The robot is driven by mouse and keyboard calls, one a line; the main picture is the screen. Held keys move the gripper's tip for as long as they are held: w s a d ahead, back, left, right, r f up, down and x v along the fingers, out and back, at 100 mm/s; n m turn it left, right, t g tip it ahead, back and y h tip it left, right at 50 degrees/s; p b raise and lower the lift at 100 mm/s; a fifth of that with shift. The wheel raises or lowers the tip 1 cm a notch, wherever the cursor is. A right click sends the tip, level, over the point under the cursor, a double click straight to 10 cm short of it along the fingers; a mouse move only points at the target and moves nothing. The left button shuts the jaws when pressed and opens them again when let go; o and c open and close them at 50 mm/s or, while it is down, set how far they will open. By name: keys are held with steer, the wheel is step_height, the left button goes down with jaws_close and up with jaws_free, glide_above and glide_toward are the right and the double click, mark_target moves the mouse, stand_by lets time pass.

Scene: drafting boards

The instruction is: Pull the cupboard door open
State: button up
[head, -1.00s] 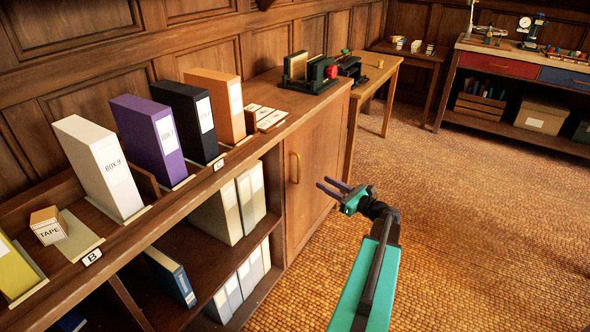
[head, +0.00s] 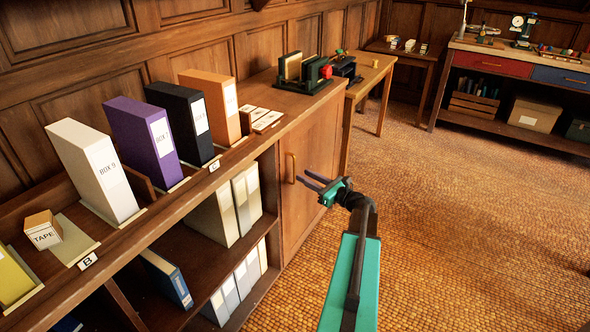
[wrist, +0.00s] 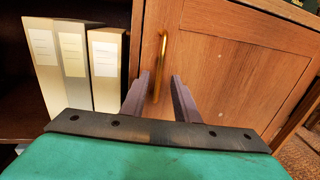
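The cupboard door (head: 312,170) is a brown wooden panel at the right end of the shelf unit, and it stands shut. Its brass handle (head: 291,168) is an upright bar near the door's left edge. In the wrist view the handle (wrist: 160,66) stands ahead of and between the two fingers as seen. My gripper (head: 309,180) is open and empty, with its fingers pointing at the handle. In the head view the fingertips are close to the handle, just to its right. I cannot tell whether the handle's lower end reaches between the fingertips.
Pale binders (wrist: 72,62) stand in the open shelf left of the door. Box files, including a purple one (head: 145,142), line the top. A wooden table (head: 372,82) stands beyond the cupboard. The floor (head: 450,210) right of the door is clear.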

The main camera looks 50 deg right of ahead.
mark_target(294, 181)
steer(key=shift+w+a, duration=0.15)
steer(key=shift+w, duration=3.4)
jaws_close()
